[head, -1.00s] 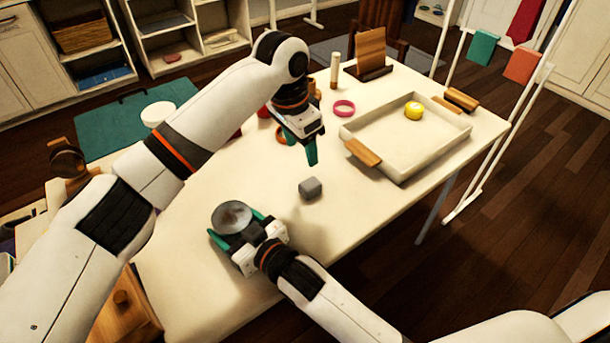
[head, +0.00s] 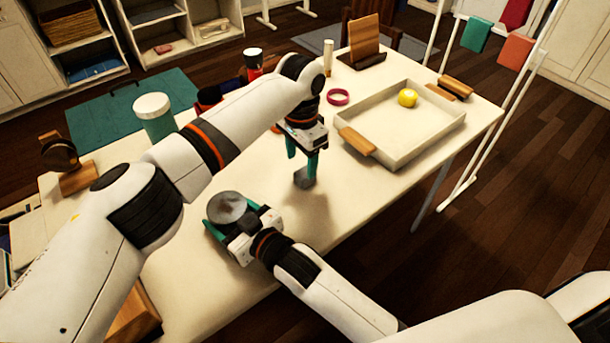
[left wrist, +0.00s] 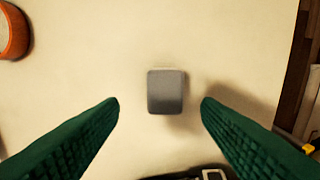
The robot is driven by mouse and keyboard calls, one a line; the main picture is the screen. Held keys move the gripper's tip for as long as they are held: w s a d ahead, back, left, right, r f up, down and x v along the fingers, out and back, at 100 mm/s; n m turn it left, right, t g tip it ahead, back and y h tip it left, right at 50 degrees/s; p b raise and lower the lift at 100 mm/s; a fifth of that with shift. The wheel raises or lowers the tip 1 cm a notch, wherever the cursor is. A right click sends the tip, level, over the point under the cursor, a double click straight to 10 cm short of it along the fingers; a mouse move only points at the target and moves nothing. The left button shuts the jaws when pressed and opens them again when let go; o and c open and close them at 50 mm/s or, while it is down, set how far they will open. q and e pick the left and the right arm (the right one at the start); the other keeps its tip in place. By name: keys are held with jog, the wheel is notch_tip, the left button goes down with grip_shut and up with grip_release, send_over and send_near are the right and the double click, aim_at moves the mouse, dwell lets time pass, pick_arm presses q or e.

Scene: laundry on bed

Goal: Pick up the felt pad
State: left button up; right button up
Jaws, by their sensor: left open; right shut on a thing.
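A small grey block, which looks like the felt pad (head: 304,180), lies on the table just below my left gripper (head: 302,167). The left gripper points down and is open, its green fingers apart. In the left wrist view the felt pad (left wrist: 166,92) shows between and slightly ahead of the two fingertips (left wrist: 160,104), with a gap on both sides. The left fingers hide part of the pad in the head view. My right gripper (head: 232,222) is shut on a round dark grey disc-like thing (head: 230,207), low over the near part of the table.
A cream tray (head: 398,158) with wooden handles and a yellow object (head: 407,98) stands to the right. An orange ring (left wrist: 14,32) shows in the left wrist view. A white-lidded jar (head: 154,115) stands left. Table around the pad is clear.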

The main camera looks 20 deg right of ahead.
aim_at(303, 173)
pick_arm(q)
jog(key=f, duration=0.4)
jog(key=shift+s+d+f, duration=0.1)
jog(key=shift+s+d, duration=0.05)
jog(key=shift+s, duration=0.1)
jog(key=c, duration=1.1)
notch_tip(303, 173, up, 10)
jog(key=shift+r, duration=0.1)
